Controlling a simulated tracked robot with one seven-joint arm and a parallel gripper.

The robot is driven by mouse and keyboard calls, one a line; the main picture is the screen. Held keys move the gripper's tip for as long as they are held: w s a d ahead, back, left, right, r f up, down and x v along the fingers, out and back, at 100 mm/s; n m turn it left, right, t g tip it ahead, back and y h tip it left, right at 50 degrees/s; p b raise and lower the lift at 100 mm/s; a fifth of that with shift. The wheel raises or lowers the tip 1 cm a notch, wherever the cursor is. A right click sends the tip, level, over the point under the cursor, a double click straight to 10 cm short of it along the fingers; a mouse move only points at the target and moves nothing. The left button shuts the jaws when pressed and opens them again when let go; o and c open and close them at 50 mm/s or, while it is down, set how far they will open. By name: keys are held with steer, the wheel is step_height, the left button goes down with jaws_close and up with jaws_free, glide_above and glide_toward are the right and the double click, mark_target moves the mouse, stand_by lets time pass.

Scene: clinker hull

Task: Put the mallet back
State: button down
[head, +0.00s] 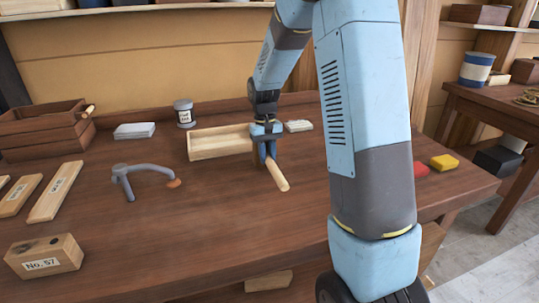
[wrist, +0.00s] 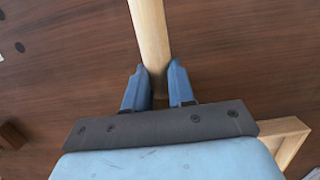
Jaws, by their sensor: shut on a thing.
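My gripper (head: 268,150) is shut on a pale round wooden handle, which I take to be the mallet (head: 278,176). In the head view the handle slants down to the right over the bench, in front of the pale wooden tray (head: 215,154). In the wrist view the mallet handle (wrist: 150,35) runs from between the blue fingertips of my gripper (wrist: 158,84) out of the top of the picture. I cannot make out the mallet's head in either view. The tray's corner (wrist: 285,142) shows at lower right in the wrist view.
A grey clamp-like tool (head: 145,171) lies left of the tray on the workbench (head: 200,235). A brown crate (head: 40,132), labelled planks (head: 55,192) and a No. 57 block (head: 44,257) are at left. A tin (head: 184,113) stands behind. The front middle is clear.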

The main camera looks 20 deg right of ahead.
steer(key=shift+f, duration=0.3)
steer(key=c, duration=0.9)
jaws_free()
steer(key=shift+o, duration=0.2)
steer(key=shift+r, duration=0.1)
steer(key=shift+r, duration=3.9)
